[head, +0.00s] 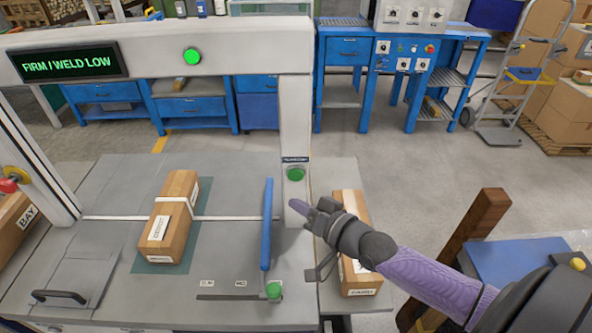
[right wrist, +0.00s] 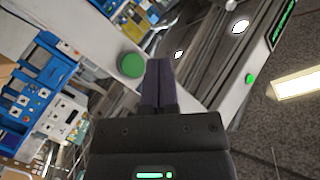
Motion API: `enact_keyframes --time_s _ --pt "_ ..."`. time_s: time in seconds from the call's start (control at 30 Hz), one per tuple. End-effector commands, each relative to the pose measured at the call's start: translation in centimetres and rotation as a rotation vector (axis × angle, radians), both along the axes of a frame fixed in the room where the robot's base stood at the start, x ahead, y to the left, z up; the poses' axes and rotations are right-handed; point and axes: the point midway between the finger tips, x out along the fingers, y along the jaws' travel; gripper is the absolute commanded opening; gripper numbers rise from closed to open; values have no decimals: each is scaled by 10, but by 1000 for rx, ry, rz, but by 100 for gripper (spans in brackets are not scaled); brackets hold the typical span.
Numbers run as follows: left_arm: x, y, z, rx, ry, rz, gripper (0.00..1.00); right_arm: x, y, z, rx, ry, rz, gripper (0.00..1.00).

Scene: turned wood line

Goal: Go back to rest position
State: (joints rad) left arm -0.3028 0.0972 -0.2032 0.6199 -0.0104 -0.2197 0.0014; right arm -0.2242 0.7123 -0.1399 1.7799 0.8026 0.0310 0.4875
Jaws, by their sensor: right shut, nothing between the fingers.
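My right gripper (head: 304,207) is shut and empty in the head view. It is just below a green round button (head: 295,174) on the right post of the machine frame (head: 295,110). In the right wrist view the shut fingers (right wrist: 158,85) show beside the green button (right wrist: 131,65), which looks apart from them. My left gripper is not in view.
A dark wooden post (head: 478,232) and a blue surface (head: 525,258) are at the right. The display (head: 68,62) reads "FIRM / WELD LOW".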

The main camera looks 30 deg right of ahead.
Motion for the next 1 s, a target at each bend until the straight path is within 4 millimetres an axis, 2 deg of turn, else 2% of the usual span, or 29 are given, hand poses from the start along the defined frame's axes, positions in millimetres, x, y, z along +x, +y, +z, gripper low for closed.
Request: enact_keyframes --time_s 0.57,0.67,0.7,0.8,0.9,1.0 --pt "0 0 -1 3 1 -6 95 -1 3 -3 -7 11 7 0" --pt "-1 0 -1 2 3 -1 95 -21 38 -26 -98 130 89 0" --pt "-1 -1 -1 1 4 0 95 -35 56 -37 -162 201 136 0" --pt "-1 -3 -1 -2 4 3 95 -70 87 -59 -331 364 234 0" --pt "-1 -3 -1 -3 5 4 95 -101 100 -69 -464 497 291 0" --pt "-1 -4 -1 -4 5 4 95 -128 104 -72 -568 620 325 0"
